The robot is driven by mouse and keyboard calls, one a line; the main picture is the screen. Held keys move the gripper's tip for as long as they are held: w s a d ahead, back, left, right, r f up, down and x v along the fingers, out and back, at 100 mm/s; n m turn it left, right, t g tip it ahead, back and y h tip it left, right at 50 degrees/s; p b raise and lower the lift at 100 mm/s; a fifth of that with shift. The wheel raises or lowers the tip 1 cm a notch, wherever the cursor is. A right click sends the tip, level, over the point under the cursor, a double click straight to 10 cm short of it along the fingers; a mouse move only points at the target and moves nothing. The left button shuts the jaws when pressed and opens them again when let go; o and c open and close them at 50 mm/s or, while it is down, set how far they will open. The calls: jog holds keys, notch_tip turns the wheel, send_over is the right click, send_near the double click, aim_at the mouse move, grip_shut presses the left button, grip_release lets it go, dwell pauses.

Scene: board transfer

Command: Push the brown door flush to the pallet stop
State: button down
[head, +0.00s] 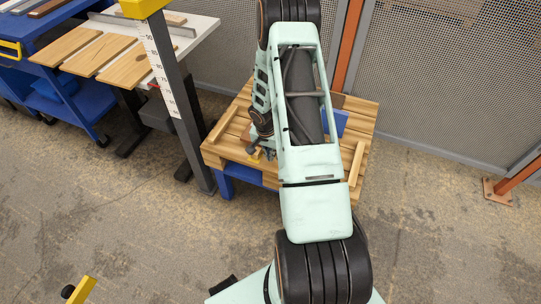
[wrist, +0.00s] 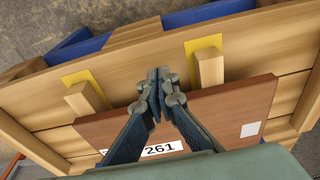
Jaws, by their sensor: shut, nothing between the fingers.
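The brown door (wrist: 235,105) lies flat on the wooden pallet (wrist: 40,102) in the wrist view, with a white number label (wrist: 165,149) and a small white square (wrist: 250,129). Two light wooden stop blocks, one left (wrist: 86,98) and one right (wrist: 209,69), stand on yellow patches along its far edge. The door's edge is at or very near both blocks; I cannot tell if they touch. My gripper (wrist: 158,74) is shut and empty, its tips showing past the door's edge between the blocks. In the head view my arm hides most of the door.
In the head view the pallet (head: 215,148) stands on blue supports, with a mesh fence (head: 440,80) behind. A grey post with a scale (head: 182,110) stands close on its left. A table with boards (head: 135,65) and a blue cart (head: 70,95) are farther left. Floor to the right is clear.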

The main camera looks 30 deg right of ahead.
notch_tip(320, 180, up, 6)
jog(key=p, duration=0.2)
jog(key=shift+f+p, duration=0.2)
jog(key=shift+p, duration=0.2)
